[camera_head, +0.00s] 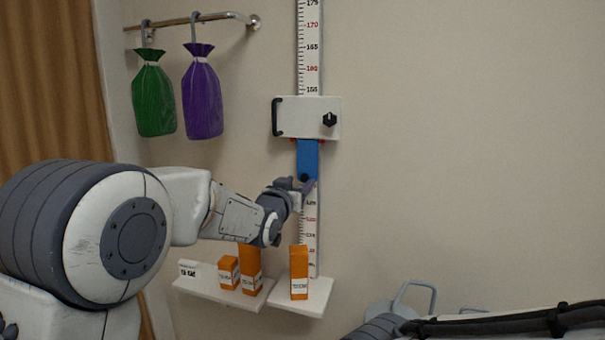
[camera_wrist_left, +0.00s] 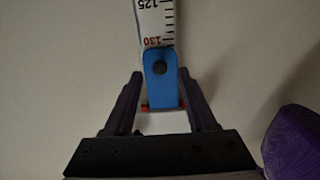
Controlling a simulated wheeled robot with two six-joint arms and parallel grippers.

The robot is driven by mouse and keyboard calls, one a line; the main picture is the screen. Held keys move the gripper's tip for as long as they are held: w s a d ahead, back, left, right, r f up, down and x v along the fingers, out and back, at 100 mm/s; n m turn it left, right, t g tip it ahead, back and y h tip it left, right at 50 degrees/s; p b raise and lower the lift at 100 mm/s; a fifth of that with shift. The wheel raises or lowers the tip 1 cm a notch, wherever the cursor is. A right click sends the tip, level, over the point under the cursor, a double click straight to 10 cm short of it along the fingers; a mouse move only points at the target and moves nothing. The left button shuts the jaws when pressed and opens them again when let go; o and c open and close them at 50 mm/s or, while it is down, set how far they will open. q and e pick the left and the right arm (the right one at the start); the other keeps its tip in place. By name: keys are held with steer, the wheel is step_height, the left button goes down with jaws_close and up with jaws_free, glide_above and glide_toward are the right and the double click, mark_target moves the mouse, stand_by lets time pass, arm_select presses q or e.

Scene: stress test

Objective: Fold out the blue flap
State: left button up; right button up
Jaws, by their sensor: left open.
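The blue flap (camera_head: 307,158) hangs flat down along the measuring scale (camera_head: 309,50), below a white slider box (camera_head: 302,117) with a black handle at its left and a black knob at its right. My left gripper (camera_head: 304,186) is at the flap's lower end, partly covering it. In the left wrist view the blue flap (camera_wrist_left: 161,90) with its dark round spot lies between the two open fingers of the left gripper (camera_wrist_left: 160,75), with a gap on each side. Red bits show at the flap's hinge end. My right gripper is not in view.
Two white shelves (camera_head: 315,300) below hold several orange boxes (camera_head: 299,265). A green bag (camera_head: 153,100) and a purple bag (camera_head: 202,98) hang from a rail at the upper left. The wall right of the scale is bare.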

mark_target(304, 179)
arm_select(q)
steer(key=shift+p+x, duration=0.45)
steer(key=shift+x, duration=1.2)
jaws_close()
